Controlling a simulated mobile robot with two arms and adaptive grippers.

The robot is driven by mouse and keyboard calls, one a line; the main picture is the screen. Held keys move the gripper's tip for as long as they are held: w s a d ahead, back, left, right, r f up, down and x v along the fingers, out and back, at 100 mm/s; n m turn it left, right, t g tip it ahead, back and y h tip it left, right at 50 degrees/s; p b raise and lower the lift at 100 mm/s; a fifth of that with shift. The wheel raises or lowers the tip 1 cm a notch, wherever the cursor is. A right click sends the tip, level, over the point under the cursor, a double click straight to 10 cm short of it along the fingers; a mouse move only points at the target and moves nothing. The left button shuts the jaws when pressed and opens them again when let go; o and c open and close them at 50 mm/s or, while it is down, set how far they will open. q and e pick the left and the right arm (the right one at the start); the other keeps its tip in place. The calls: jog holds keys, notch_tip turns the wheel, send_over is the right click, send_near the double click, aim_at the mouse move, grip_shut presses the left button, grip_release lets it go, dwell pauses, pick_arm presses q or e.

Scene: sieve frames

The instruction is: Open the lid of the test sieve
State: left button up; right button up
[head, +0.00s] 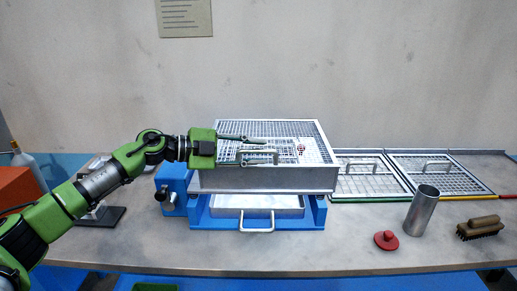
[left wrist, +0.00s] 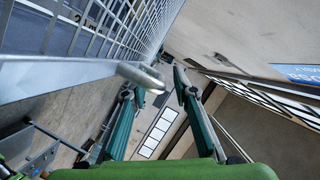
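The test sieve (head: 265,181) is a silver box on a blue base, with a wire-mesh lid (head: 240,127) lying flat on top. A metal handle (head: 262,154) shows near the lid's front edge. My left gripper (head: 268,150) reaches in from the left over that edge, its fingers apart at the handle. In the left wrist view the open fingers (left wrist: 155,92) show with a rounded silver bar (left wrist: 141,74) near the left fingertip; I cannot tell whether they touch. The mesh (left wrist: 110,22) fills the upper left there. My right gripper is not in view.
A silver drawer with a handle (head: 257,228) sits under the sieve. Mesh frames with handles (head: 437,176) lie to the right. A metal cylinder (head: 421,212), a red knobbed disc (head: 386,240) and a brush (head: 480,228) stand at the front right. The front table strip is clear.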

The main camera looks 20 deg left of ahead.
pick_arm(q)
jog(key=shift+w+d+f, duration=0.1)
jog(key=shift+w+d, duration=0.2)
jog(key=shift+d, duration=0.15)
